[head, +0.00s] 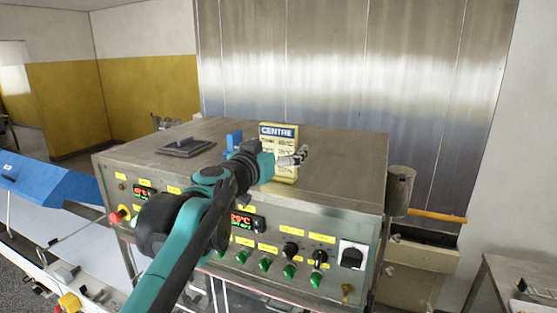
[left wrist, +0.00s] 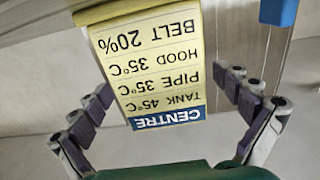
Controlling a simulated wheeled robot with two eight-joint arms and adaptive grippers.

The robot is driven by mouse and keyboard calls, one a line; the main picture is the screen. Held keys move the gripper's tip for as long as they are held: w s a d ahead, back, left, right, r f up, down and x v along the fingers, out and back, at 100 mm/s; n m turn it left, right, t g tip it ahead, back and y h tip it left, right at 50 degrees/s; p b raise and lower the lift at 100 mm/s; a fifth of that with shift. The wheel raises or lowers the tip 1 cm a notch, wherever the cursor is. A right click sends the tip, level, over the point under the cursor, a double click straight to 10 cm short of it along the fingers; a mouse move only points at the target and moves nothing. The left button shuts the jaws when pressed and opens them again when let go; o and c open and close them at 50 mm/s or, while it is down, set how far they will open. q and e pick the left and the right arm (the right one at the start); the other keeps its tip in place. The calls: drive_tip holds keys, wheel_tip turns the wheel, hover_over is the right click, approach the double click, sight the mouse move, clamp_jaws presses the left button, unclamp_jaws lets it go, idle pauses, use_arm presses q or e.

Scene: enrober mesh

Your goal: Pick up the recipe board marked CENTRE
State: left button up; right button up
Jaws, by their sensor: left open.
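The recipe board marked CENTRE (head: 278,133) is a yellow card with a blue header, standing upright on top of the steel machine cabinet (head: 340,165). In the left wrist view the board (left wrist: 152,65) appears upside down, with lines for tank, pipe, hood and belt. My left gripper (head: 303,154) is open in front of the board, its fingers partly overlapping it in the head view. In the left wrist view the fingers of my left gripper (left wrist: 170,125) are spread on both sides of the board's header end, apart from it. My right gripper is not in view.
A dark flat plate with a handle (head: 185,147) lies on the cabinet top at left. A blue block (head: 234,139) stands left of the board. The front panel carries knobs and displays. A grey cylinder (head: 401,183) is at the cabinet's right side. The cabinet top at right is clear.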

use_arm(q)
drive_tip(key=shift+s+a, duration=0.1)
drive_tip(key=shift+s, duration=0.1)
drive_tip(key=shift+c, duration=0.3)
drive_tip(key=c, duration=1.3)
drive_tip(key=shift+w+r, duration=0.1)
drive_tip(key=shift+r, duration=0.05)
